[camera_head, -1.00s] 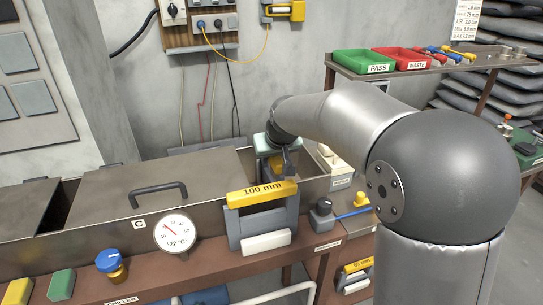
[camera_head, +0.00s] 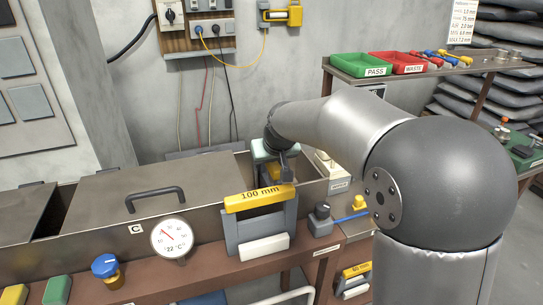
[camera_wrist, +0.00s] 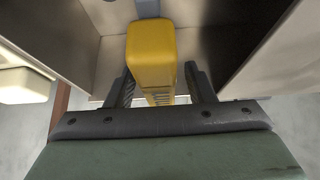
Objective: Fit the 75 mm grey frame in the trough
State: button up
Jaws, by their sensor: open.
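A yellow-topped frame (camera_wrist: 151,45) stands in the open right end of the metal trough (camera_head: 315,187). A bit of its grey part shows at the top of the wrist view, and its size label is unreadable. My gripper (camera_wrist: 158,88) is open, with one dark finger on each side of the yellow bar; I cannot tell if they touch it. In the head view my gripper (camera_head: 283,167) reaches down into the trough, and the frame there is mostly hidden. A grey frame with a yellow bar marked 100 mm (camera_head: 260,198) stands at the trough's front wall.
A metal lid with a dark handle (camera_head: 155,198) covers the trough's middle. A dial gauge (camera_head: 172,238) is on its front. Another yellow-barred frame (camera_head: 356,271) sits low at the right. Green PASS (camera_head: 362,63) and red WASTE (camera_head: 398,63) bins stand on the back shelf.

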jog(key=v, duration=1.7)
jog(key=shift+r, duration=0.2)
jog(key=shift+d, duration=0.1)
